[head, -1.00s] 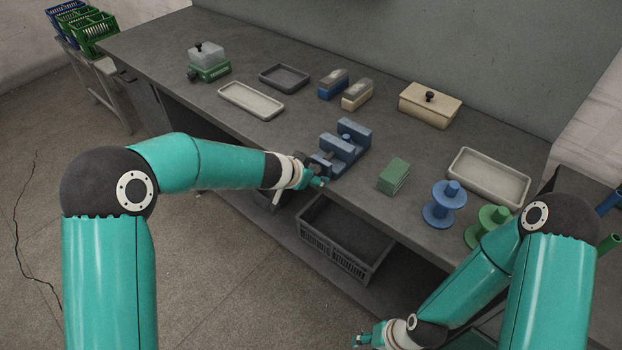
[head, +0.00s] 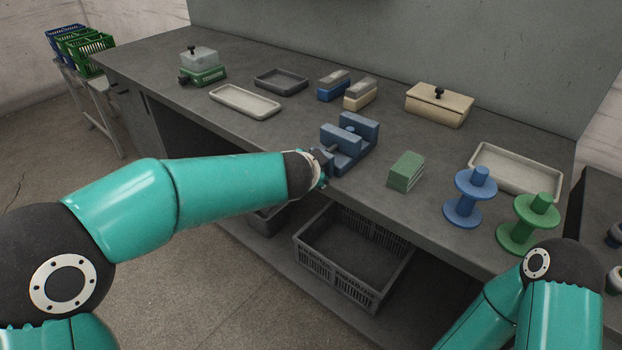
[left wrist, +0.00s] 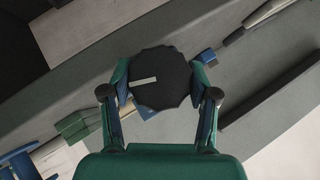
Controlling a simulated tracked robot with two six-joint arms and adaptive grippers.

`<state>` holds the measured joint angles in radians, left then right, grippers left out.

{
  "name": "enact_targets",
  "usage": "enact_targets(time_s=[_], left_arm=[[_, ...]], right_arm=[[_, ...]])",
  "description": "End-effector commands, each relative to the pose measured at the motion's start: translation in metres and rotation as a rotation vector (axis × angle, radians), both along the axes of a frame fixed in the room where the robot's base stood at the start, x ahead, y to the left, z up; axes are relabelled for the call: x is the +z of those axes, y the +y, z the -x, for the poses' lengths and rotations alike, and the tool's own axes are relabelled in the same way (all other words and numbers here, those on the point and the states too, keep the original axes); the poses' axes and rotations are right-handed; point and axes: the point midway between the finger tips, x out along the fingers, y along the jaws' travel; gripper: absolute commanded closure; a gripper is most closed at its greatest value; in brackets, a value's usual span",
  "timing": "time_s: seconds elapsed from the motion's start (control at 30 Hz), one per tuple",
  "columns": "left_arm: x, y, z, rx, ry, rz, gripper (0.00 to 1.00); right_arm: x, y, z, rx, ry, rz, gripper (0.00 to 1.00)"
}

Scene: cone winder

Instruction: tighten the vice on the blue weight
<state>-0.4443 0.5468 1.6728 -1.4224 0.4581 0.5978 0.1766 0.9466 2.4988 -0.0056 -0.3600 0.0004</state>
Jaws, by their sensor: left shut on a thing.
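The blue vice (head: 357,150) sits at the front edge of the grey bench, its jaws upright. A rounded blue piece, apparently the blue weight (head: 350,123), shows between the jaws; its contact with them cannot be made out. My left gripper (head: 323,172) is at the vice's front, mostly hidden behind my wrist. In the left wrist view its two fingers (left wrist: 160,92) are shut on the vice's dark, scalloped knob (left wrist: 160,75), which bears a pale stripe. The knob hides most of the vice there. My right gripper is out of view.
A green block (head: 405,171), a blue spool (head: 464,205) and a green spool (head: 526,225) stand right of the vice. Two small blocks (head: 333,86) (head: 360,94) and a beige box (head: 438,105) stand behind. A dark crate (head: 345,286) is below the bench edge.

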Motion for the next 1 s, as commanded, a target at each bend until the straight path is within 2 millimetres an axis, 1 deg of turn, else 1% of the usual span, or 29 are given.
enact_targets(time_s=[0.03,0.4,0.43,0.57,0.6,0.9,1.0], left_arm=[[0.0,-0.001,0.0001,-0.002,-0.005,-0.003,0.75],[0.0012,-0.0014,0.0003,-0.003,-0.006,-0.005,0.75],[0.0012,-0.0014,0.0003,-0.003,-0.006,-0.005,0.39],[0.0009,-0.0013,0.0004,-0.003,-0.005,-0.006,0.17],[0.0007,-0.0011,0.0004,-0.003,-0.005,-0.006,0.15],[0.0005,-0.0006,0.0007,-0.002,-0.004,-0.006,0.15],[0.0032,-0.0003,0.0039,-0.002,-0.004,-0.006,0.15]], right_arm=[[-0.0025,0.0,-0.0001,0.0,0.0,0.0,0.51],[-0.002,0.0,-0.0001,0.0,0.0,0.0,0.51],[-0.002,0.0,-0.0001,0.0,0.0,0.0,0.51],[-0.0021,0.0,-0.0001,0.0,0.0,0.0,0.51],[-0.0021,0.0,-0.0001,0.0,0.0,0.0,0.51],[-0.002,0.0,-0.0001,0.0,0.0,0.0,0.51],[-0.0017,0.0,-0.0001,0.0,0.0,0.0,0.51]])
